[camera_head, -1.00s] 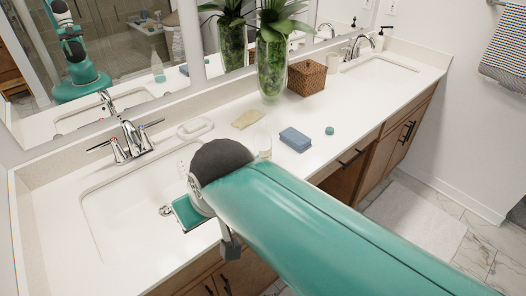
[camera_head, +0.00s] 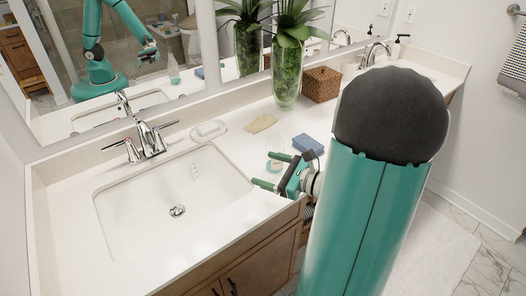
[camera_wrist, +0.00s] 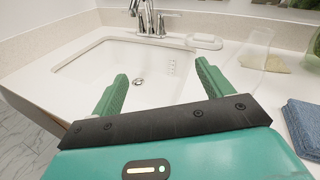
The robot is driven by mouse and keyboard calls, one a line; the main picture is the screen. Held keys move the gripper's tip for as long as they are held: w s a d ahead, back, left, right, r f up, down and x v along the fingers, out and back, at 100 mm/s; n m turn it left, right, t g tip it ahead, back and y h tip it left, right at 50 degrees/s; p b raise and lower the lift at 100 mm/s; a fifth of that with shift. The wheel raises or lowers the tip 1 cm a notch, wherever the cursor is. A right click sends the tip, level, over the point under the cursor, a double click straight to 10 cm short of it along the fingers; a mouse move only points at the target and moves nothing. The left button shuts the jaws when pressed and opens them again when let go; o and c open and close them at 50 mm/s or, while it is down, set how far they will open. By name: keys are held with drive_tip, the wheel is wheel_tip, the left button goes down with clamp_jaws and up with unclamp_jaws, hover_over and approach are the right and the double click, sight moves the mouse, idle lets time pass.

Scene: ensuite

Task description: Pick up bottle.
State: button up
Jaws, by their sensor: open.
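A clear, see-through bottle (camera_wrist: 252,62) stands on the white counter to the right of the near sink, just beyond and right of my right finger in the wrist view. In the head view the bottle (camera_head: 274,152) is faint, and its lower part is close to my fingers. My gripper (camera_head: 270,171) is open and empty over the counter by the sink's right side, fingers pointing left toward the sink. In the wrist view my gripper (camera_wrist: 162,71) frames the sink between its fingers, and the bottle is outside them.
The near sink (camera_head: 140,205) has a chrome faucet (camera_head: 150,137). A soap dish (camera_head: 208,131), yellowish cloth (camera_head: 262,123), folded blue cloth (camera_head: 308,146), glass vase (camera_head: 288,75) and woven box (camera_head: 321,84) stand along the counter. A mirror (camera_head: 160,50) runs behind.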

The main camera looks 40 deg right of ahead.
drive_tip(key=s+d+f+m+t+h, duration=0.3)
drive_tip(key=d+m+h, duration=0.25)
drive_tip(key=d, duration=0.45)
approach(270, 142)
drive_tip(key=w, duration=0.3)
drive_tip(key=shift+a+r+m, duration=0.25)
drive_tip(key=shift+a+m, duration=0.1)
drive_tip(key=shift+a, duration=0.05)
drive_tip(key=shift+w+d, duration=0.1)
drive_tip(key=shift+w, duration=2.95)
drive_tip(key=c, duration=1.1)
drive_tip(key=shift+c, duration=0.2)
drive_tip(key=shift+r, duration=0.15)
